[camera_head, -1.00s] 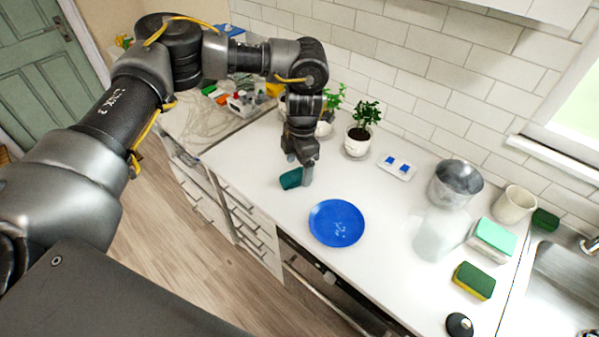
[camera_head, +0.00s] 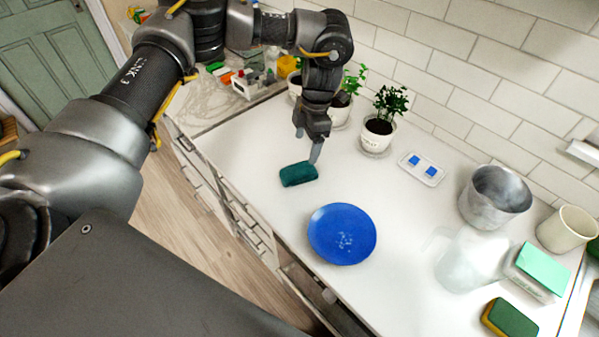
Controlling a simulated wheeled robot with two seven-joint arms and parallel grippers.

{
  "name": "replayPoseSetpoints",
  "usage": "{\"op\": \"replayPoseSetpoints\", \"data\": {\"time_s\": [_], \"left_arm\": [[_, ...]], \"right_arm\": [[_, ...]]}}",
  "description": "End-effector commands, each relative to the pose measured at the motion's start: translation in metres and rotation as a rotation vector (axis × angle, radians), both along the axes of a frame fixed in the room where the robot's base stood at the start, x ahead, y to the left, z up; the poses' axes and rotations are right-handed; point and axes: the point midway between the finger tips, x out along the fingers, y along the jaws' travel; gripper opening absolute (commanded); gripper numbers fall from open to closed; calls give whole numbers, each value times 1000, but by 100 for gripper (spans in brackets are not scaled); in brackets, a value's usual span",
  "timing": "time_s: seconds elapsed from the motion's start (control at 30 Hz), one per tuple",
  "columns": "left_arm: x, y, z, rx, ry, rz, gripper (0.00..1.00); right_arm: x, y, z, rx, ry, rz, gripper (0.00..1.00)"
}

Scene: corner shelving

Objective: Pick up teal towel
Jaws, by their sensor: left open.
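The teal towel (camera_head: 299,174) is a small folded dark-teal bundle lying on the white counter, left of the blue plate. My left gripper (camera_head: 307,146) points down just behind and above the towel. Its fingers are parted and hold nothing. One finger comes down close to the towel's right end; I cannot tell whether it touches. My right gripper is not in view.
A blue plate (camera_head: 342,234) lies close to the towel. Potted plants (camera_head: 380,132), a small white tray (camera_head: 421,169) and a metal pot (camera_head: 494,197) stand along the back. A beige cup (camera_head: 567,229) and sponges (camera_head: 510,318) are at the right.

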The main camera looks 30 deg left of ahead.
Motion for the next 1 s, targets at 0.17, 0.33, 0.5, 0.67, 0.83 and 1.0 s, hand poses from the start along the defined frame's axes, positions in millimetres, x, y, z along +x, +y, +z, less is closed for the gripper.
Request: {"op": "replayPoseSetpoints", "data": {"time_s": [0.17, 0.33, 0.5, 0.67, 0.83, 1.0], "left_arm": [[-5, 3, -28, -1, 5, 3, 78], [-6, 6, -45, -1, 2, 2, 78], [-7, 7, -49, 0, 0, 4, 78], [-10, 11, -61, 0, 6, 8, 78], [-13, 15, -85, 2, 4, 6, 78], [-14, 16, -98, 0, 1, 4, 78]], "right_arm": [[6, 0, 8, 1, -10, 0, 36], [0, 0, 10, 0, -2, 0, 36], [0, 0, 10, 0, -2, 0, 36], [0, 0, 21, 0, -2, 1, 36], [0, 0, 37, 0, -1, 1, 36], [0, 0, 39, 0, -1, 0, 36]]}}
